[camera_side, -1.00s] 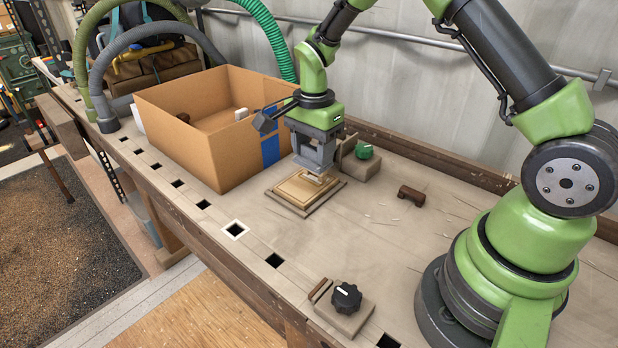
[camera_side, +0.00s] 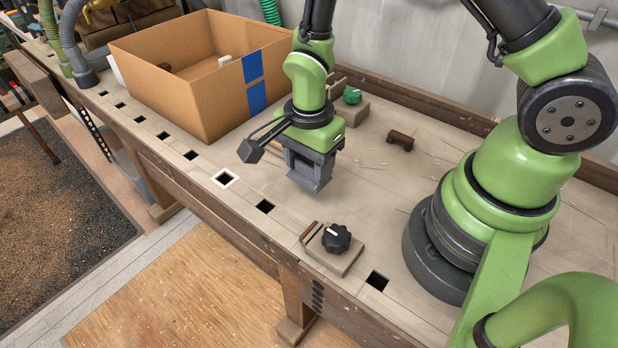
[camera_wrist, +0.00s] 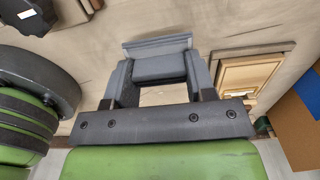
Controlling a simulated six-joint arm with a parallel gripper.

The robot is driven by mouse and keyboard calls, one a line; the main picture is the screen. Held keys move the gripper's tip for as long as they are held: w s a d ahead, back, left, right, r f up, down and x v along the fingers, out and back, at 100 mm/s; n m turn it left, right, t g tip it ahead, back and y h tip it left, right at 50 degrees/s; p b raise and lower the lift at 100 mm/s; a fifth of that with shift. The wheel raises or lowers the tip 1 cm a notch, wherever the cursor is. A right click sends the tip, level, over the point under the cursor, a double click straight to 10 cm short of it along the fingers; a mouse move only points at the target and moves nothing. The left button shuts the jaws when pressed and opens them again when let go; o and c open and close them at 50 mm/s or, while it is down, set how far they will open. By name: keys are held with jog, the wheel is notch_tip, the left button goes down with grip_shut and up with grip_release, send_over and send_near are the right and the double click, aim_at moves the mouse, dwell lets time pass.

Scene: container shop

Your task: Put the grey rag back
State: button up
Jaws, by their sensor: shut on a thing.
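My gripper (camera_side: 309,180) points down over the bench, in front of the cardboard box and to the right of the white-framed hole. In the wrist view my gripper (camera_wrist: 158,62) is shut on a grey piece at its tips, taken to be the grey rag (camera_wrist: 157,46). Only a narrow grey strip of the rag shows, close in colour to the jaws, so its edges are hard to tell. A framed wooden panel (camera_wrist: 248,75) lies on the bench right of my gripper in the wrist view. In the side view the gripper hides most of it.
An open cardboard box (camera_side: 190,100) with blue tape stands at the back left. A black knob on a wooden block (camera_side: 337,238) is near the front edge. A green knob (camera_side: 352,95) and a small brown block (camera_side: 400,140) lie behind. Square holes, one white-framed (camera_side: 223,178), line the front.

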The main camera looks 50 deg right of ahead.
aim_at(309, 180)
jog(key=shift+f, duration=2)
jog(key=shift+f, duration=0.1)
jog(key=o, duration=0.9)
notch_tip(309, 180, up, 12)
jog(key=s+d+r+n+t+y, duration=0.1)
jog(key=s+r+n+t, duration=0.2)
jog(key=s+r+n, duration=0.2)
jog(key=s+d+r+n+t+y, duration=0.1)
jog(key=s+r+n+t, duration=0.3)
jog(key=r+n, duration=0.5)
jog(key=v, duration=0.4)
jog(key=shift+s+a+r, duration=0.15)
jog(key=shift+a+r, duration=0.25)
jog(key=shift+r, duration=0.05)
